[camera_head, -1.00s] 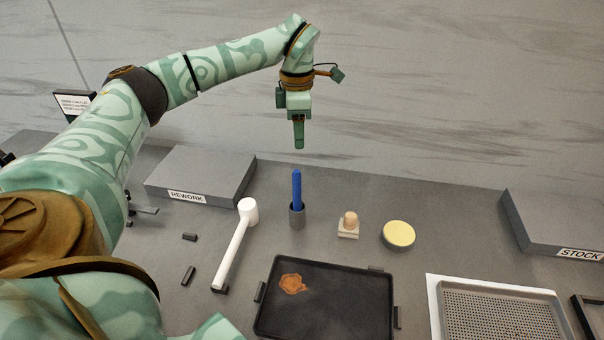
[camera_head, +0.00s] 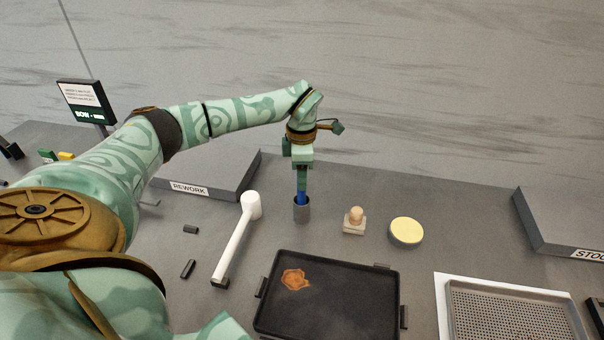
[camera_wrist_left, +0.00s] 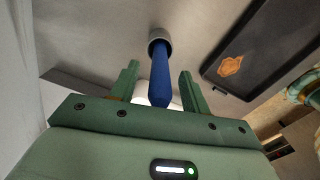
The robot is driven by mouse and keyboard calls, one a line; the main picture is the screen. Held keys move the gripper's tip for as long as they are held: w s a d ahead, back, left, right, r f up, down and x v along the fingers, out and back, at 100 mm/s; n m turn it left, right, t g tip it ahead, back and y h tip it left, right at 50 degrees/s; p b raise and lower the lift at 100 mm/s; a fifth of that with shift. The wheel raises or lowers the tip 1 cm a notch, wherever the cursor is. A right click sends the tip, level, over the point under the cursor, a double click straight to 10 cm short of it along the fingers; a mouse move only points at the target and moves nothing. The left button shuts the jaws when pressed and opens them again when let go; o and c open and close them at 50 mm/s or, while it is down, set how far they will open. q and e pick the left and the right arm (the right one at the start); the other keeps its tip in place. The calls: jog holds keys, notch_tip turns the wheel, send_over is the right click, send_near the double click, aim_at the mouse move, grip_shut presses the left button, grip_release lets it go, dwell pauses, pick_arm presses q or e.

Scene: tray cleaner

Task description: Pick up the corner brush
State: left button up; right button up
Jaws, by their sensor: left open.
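The corner brush (camera_head: 301,198) shows as a blue handle standing upright in a small grey cup (camera_head: 302,212) behind the dark tray. My left gripper (camera_head: 302,182) points straight down over it, and its fingers hide the upper handle in the head view. In the left wrist view the blue handle (camera_wrist_left: 160,82) lies between the two green fingers of the left gripper (camera_wrist_left: 157,82), with a gap on each side. The left gripper is open. The brush's lower end is hidden inside the cup. My right gripper is not in view.
A white mallet-shaped tool (camera_head: 236,238) lies left of the cup. A small brush with a wooden knob (camera_head: 354,219) and a round yellow-topped tin (camera_head: 406,231) stand to the right. The dark tray (camera_head: 350,300) with an orange stain is in front. A REWORK block (camera_head: 235,175) stands behind left.

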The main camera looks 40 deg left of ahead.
pick_arm(q)
jog(key=shift+f, duration=0.3)
grip_shut()
